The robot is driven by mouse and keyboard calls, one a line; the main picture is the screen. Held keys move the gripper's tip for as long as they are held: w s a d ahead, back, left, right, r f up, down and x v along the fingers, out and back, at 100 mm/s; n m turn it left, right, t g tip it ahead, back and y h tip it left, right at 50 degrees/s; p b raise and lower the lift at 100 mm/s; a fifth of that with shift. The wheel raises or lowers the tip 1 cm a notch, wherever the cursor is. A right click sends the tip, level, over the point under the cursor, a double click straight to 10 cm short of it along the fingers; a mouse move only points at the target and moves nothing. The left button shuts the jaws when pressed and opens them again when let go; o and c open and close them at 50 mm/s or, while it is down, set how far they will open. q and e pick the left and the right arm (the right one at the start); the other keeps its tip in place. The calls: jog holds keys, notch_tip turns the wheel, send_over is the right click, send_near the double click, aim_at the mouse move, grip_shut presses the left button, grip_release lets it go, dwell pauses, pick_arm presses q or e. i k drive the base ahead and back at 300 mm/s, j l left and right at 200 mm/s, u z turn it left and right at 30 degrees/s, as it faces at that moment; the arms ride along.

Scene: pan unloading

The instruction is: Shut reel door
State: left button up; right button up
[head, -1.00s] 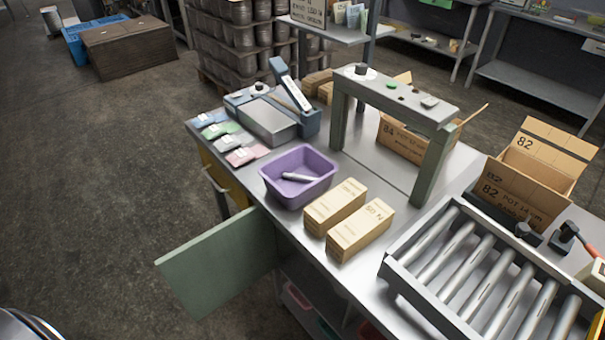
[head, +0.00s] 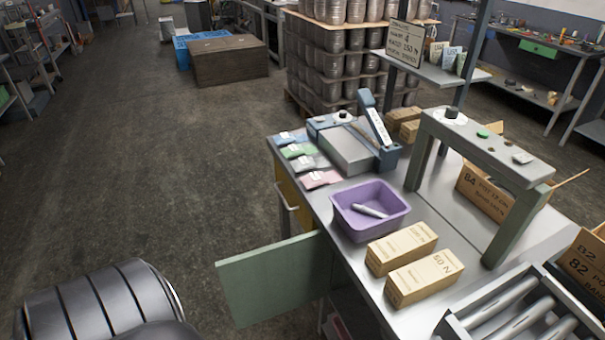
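The green reel door (head: 273,279) stands swung open at the front of the workbench, sticking out to the left from below the table top. Its hinge side is at the bench under the purple bin. Part of the compartment behind it shows low at the picture's bottom edge. A dark rounded part of my own body fills the lower left corner, left of the door and apart from it in the picture. Neither gripper is in view.
The workbench (head: 340,297) carries a purple bin (head: 368,226), two small cartons (head: 402,248), a heat sealer (head: 345,150), a green-grey frame (head: 490,150) and a roller conveyor (head: 515,315). The floor (head: 130,190) to the left is clear.

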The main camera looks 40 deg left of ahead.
aim_at(262, 285)
jog(key=k+j+z, duration=0.1)
jog(key=j+z, duration=0.2)
jog(key=k+j+z, duration=0.15)
jog(key=j+z, duration=0.15)
jog(key=j, duration=0.25)
jog(key=k+j+z, duration=0.15)
jog(key=j+z, duration=0.2)
jog(key=k+j, duration=0.35)
jog(key=j, duration=0.3)
jog(key=k+j+z, duration=0.15)
jog(key=k+j, duration=0.25)
jog(key=j, duration=0.25)
jog(key=k+j, duration=0.4)
jog(key=j, duration=0.2)
jog(key=k+j+z, duration=0.15)
jog(key=k+j, duration=0.25)
jog(key=j, duration=0.2)
